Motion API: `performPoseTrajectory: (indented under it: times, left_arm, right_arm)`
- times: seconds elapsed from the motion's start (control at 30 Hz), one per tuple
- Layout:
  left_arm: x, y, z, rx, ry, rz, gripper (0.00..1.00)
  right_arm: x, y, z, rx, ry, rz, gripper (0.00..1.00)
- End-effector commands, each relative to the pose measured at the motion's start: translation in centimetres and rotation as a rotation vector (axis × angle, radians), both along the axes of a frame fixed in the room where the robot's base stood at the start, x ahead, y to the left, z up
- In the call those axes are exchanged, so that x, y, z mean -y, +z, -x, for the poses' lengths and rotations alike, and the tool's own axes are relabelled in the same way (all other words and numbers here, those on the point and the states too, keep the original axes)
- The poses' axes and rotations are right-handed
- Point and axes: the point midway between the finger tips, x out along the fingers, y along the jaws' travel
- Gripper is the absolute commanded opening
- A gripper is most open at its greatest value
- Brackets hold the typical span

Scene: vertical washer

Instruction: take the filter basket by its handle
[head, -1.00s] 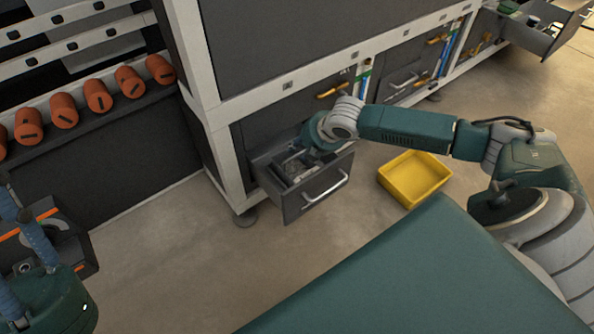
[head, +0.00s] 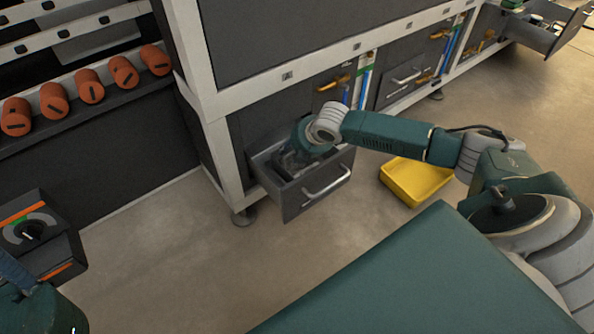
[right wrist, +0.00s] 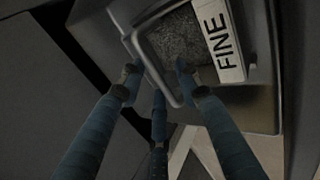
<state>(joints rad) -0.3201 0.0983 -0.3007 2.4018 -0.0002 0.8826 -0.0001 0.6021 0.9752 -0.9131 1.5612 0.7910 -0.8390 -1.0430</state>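The filter basket (right wrist: 186,38) shows in the right wrist view as a grey mesh-filled box with a white label reading FINE (right wrist: 220,40). Its handle (right wrist: 156,70) is a thin grey loop. My right gripper (right wrist: 158,78) has its blue fingers spread on both sides of the handle, with the tips apart; contact is unclear. In the head view my right gripper (head: 295,160) reaches down into the open drawer (head: 318,192), and my wrist hides most of the basket.
A yellow tray (head: 415,182) lies on the floor right of the drawer. Orange cylinders (head: 90,86) line a shelf at left. A dark box with a dial (head: 38,232) stands at lower left. Another drawer (head: 535,35) is open at far right. Floor before the drawer is clear.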

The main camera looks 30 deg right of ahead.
Motion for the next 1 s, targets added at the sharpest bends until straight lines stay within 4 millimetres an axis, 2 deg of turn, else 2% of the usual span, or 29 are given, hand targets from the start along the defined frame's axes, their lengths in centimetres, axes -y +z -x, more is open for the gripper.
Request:
performPoseTrajectory:
  times: [0.1, 0.17, 0.27, 0.3, 0.77, 1.0]
  left_arm:
    - [0.0, 0.1, 0.0, -0.001, 0.000, 0.000, 0.34]
    - [0.0, 0.1, 0.0, -0.001, 0.000, 0.000, 0.34]
    - [0.0, 0.1, 0.0, 0.000, 0.000, 0.000, 0.34]
    - [0.0, 0.1, 0.0, 0.000, 0.000, 0.000, 0.34]
    - [0.0, 0.2, 0.1, 0.001, 0.000, 0.000, 0.34]
    - [-0.1, 1.2, 0.3, 0.004, 0.001, 0.004, 0.34]
  right_arm:
    - [0.0, 0.1, 0.0, 0.000, 0.000, 0.000, 0.33]
    - [0.0, 0.1, 0.0, 0.000, 0.000, 0.000, 0.23]
    - [0.0, 0.1, 0.0, -0.001, 0.000, 0.000, 0.03]
    - [0.0, 0.1, 0.0, -0.001, 0.000, 0.000, 0.00]
    - [0.0, 0.3, 0.0, 0.001, 0.000, 0.000, 0.00]
    - [0.0, 2.4, -0.1, 0.002, -0.001, -0.001, 0.00]
